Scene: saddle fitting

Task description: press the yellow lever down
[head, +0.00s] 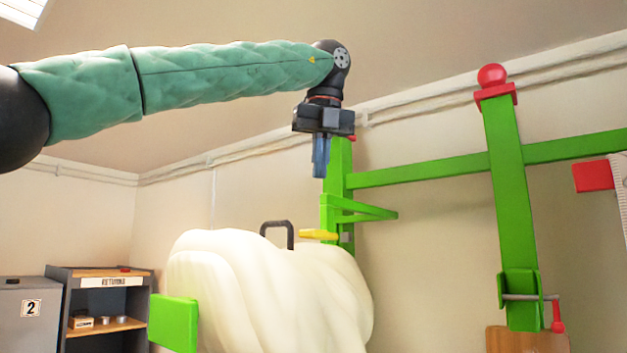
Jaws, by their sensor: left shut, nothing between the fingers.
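The yellow lever (318,234) is a short, roughly level bar at the side of the green post, just above the cream-coloured padded form. My left gripper (320,170) points straight down above the lever, with a clear gap between them. Its fingers are shut and hold nothing. It overlaps the top of the green post in the picture, and I cannot tell how far in front of the post it is. My right gripper is not in view.
A dark handle (277,234) stands up left of the lever. The cream form (265,290) fills the space below. A green bracket (362,209) juts right from the post. A green frame post (508,190) stands right. A shelf unit (104,305) is at lower left.

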